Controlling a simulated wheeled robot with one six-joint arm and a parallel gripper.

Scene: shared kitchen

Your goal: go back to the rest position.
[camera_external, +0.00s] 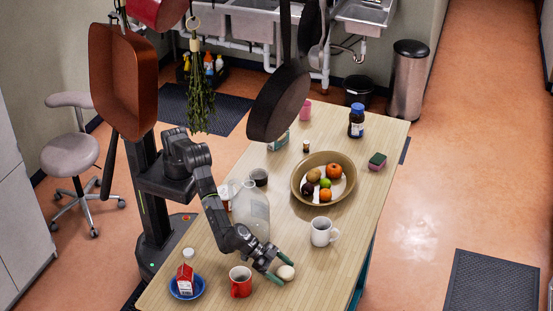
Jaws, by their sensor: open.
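My gripper (273,271) is low over the near part of the wooden table (250,185), at the end of my arm reaching across from the left. The item rests on or very near the tabletop.
A red mug (240,282) is just left of my gripper, and a white mug (321,232) is beyond it. A clear jug (255,213) stands beside my forearm. A fruit bowl (300,170) is further back. Pans (124,80) hang above. The right table edge is close.

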